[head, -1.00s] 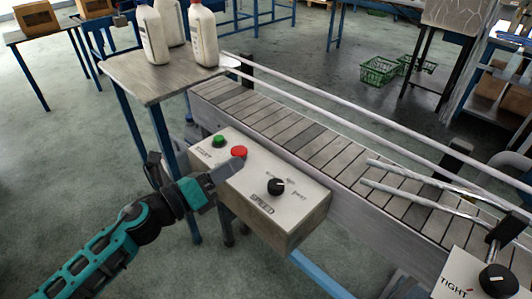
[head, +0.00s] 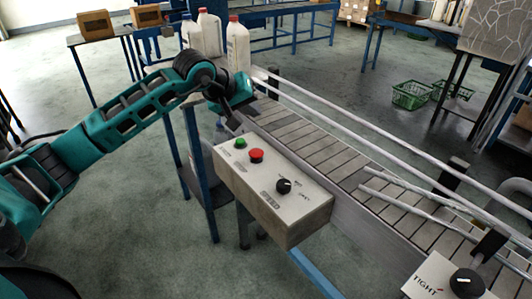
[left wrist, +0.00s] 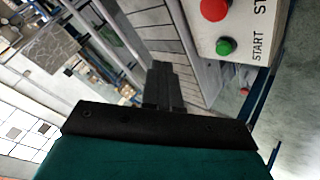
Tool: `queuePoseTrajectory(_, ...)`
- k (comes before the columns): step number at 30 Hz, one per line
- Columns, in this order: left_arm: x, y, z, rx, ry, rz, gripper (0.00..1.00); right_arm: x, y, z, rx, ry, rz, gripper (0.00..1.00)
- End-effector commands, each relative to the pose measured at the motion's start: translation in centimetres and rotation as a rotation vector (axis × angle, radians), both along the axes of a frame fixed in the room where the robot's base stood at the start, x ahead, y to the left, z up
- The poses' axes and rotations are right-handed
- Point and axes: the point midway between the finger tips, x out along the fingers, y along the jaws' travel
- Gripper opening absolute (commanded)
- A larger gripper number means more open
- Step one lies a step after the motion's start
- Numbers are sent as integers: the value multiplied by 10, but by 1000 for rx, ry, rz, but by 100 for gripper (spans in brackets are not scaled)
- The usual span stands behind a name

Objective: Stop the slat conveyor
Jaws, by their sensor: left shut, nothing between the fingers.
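A pale control box (head: 228,172) is fixed to the near side of the slat conveyor (head: 318,148). On its top are a green button (head: 240,143), a red button (head: 256,155) and a black speed knob (head: 283,185). My left gripper (head: 232,125) is shut and empty, above and beyond the box's far left corner, apart from the buttons. In the left wrist view, the closed fingers (left wrist: 163,82) point over the slats, with the red button (left wrist: 214,9) and green button (left wrist: 224,46) to their right. My right gripper is not in view.
White bottles (head: 238,45) with red caps stand close behind my left gripper on a small table. Metal rails (head: 345,125) run along the conveyor. A second black knob (head: 467,283), marked TIGHT, is at lower right. Green baskets (head: 411,95) sit on the floor beyond.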

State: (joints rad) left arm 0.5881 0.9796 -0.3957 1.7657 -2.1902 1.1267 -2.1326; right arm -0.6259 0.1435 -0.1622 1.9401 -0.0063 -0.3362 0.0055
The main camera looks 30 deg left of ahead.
Motion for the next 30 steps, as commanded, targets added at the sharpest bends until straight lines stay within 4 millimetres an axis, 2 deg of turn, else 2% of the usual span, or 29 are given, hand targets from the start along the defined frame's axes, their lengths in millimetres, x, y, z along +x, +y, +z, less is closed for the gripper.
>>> queuePoseTrajectory(14,0,-1,-7,-2,1,-1,0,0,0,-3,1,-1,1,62)
queuePoseTrajectory(20,0,-1,-27,-5,2,-1,0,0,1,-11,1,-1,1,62)
queuePoseTrajectory(28,0,-1,-66,-5,2,0,0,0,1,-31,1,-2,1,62)
queuePoseTrajectory(30,0,0,-78,-2,0,0,0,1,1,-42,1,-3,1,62)
